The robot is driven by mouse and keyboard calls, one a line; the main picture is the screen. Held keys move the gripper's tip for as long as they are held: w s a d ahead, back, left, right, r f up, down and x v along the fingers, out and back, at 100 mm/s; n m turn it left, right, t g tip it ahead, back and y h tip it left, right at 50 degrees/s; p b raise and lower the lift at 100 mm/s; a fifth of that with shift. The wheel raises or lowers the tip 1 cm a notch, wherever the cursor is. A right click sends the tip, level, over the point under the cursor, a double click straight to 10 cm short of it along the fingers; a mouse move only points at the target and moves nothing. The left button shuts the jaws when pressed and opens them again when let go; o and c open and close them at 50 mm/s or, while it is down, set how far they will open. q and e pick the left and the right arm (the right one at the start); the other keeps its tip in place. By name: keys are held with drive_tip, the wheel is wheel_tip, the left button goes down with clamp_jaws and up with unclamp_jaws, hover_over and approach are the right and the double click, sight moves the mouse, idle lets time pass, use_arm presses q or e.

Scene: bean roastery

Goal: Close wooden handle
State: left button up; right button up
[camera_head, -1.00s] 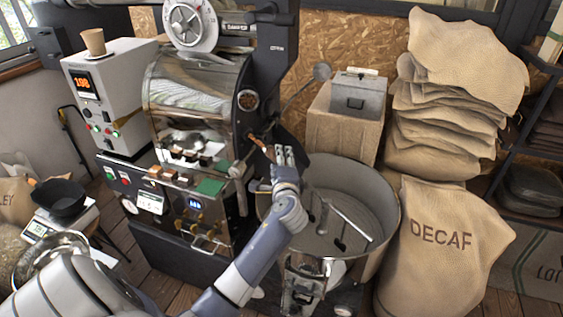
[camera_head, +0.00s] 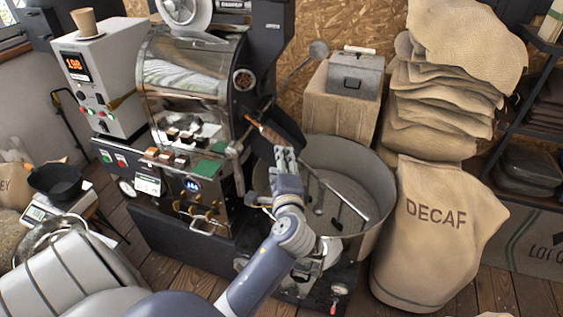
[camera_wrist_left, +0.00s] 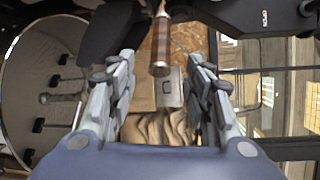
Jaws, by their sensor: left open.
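The wooden handle (camera_head: 266,131) is a brown bar on the front of the roaster drum, above the round cooling bin. It also shows in the left wrist view (camera_wrist_left: 161,45) as a brown cylinder with a pale metal end, at the top centre. My left gripper (camera_head: 284,156) is just below and right of the handle in the head view. In the wrist view its two fingers (camera_wrist_left: 160,75) are spread, with the handle's end between them but beyond the tips. No contact shows. My right gripper is in neither view.
The steel cooling bin (camera_head: 384,190) with stirring arms lies under and right of my left gripper. A DECAF sack (camera_head: 430,240) stands at the right.

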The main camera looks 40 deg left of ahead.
use_arm(q)
drive_tip(key=c, duration=0.3)
drive_tip(key=shift+t+h, duration=0.4)
drive_tip(key=shift+t, duration=0.5)
drive_tip(key=d+b, duration=0.1)
drive_tip(key=s+d+f+b, duration=0.1)
drive_tip(key=d+f+b, duration=0.1)
drive_tip(key=d, duration=0.1)
drive_tip(key=shift+s, duration=0.25)
clamp_jaws()
drive_tip(key=s+d+t+h+b, duration=0.1)
drive_tip(key=s+d+t, duration=0.1)
drive_tip(key=d, duration=0.3)
drive_tip(key=s+a+p+x, duration=0.1)
drive_tip(key=p+x, duration=0.4)
drive_tip(key=x, duration=0.7)
drive_tip(key=shift+a, duration=0.95)
drive_tip(key=shift+f, duration=0.15)
